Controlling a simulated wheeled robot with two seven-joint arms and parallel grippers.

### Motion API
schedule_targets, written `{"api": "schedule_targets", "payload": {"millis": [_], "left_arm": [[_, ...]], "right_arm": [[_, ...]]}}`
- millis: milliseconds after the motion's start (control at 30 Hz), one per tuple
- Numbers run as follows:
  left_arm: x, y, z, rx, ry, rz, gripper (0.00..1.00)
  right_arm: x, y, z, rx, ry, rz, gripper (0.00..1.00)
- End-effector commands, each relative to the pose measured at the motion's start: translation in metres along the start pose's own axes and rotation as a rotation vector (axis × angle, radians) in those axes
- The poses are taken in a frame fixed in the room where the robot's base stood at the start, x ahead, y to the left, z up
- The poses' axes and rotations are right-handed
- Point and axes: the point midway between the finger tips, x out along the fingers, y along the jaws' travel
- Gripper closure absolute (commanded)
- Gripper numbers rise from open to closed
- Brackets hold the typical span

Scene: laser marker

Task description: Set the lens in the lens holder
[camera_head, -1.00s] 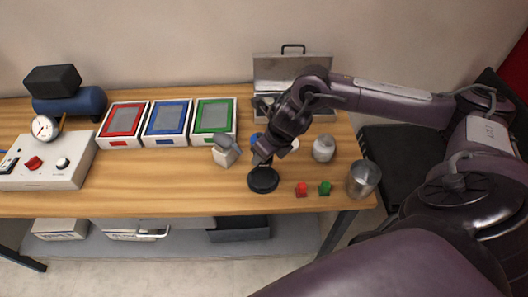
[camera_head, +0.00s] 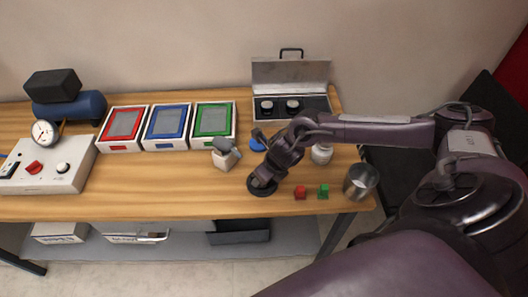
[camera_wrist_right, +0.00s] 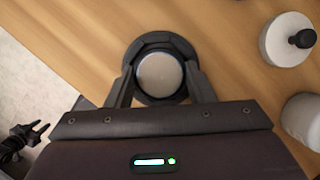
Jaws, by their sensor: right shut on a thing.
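The lens holder (camera_head: 256,192), a black round piece, lies near the front edge of the wooden table; in the wrist view it is a dark ring (camera_wrist_right: 160,42). The lens (camera_wrist_right: 160,74), a grey glassy disc, shows between my right fingers and over the middle of the ring. My right gripper (camera_wrist_right: 160,82) is shut on the lens, with a finger on each side. In the head view my right gripper (camera_head: 265,181) is at the holder and hides part of it. I cannot tell whether the lens touches its seat. My left gripper is not in view.
An open case (camera_head: 291,73) with two dark round items stands behind. A white block with a grey tool (camera_head: 224,158) is to the left. Red (camera_head: 300,193) and green (camera_head: 323,192) pieces and a metal cup (camera_head: 360,182) are to the right. A white disc with a black knob (camera_wrist_right: 286,40) is nearby.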

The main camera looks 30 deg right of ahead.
Motion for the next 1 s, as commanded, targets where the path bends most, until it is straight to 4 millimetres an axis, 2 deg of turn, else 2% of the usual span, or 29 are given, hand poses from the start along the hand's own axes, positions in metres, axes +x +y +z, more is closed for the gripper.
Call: {"api": "schedule_targets", "payload": {"millis": [33, 67, 233, 467, 633, 767, 1000], "left_arm": [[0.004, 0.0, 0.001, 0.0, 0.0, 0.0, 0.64], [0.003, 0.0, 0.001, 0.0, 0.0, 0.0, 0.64], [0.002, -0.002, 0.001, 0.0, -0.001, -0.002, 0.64], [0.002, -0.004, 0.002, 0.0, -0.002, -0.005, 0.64], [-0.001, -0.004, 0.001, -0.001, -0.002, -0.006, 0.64], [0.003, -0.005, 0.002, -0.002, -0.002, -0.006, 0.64], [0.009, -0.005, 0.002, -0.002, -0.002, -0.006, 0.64]], "right_arm": [[0.003, 0.0, -0.001, 0.0, -0.001, 0.0, 0.78], [0.003, 0.0, -0.001, 0.0, 0.0, 0.0, 0.5], [0.002, 0.0, -0.001, 0.0, 0.001, 0.0, 0.3], [0.002, 0.0, -0.001, 0.0, 0.0, 0.0, 0.3], [-0.006, 0.0, 0.001, 0.0, -0.002, 0.0, 0.3], [-0.029, -0.001, 0.001, -0.002, -0.003, -0.001, 0.3], [-0.082, -0.001, 0.001, -0.002, -0.003, -0.001, 0.3]]}}
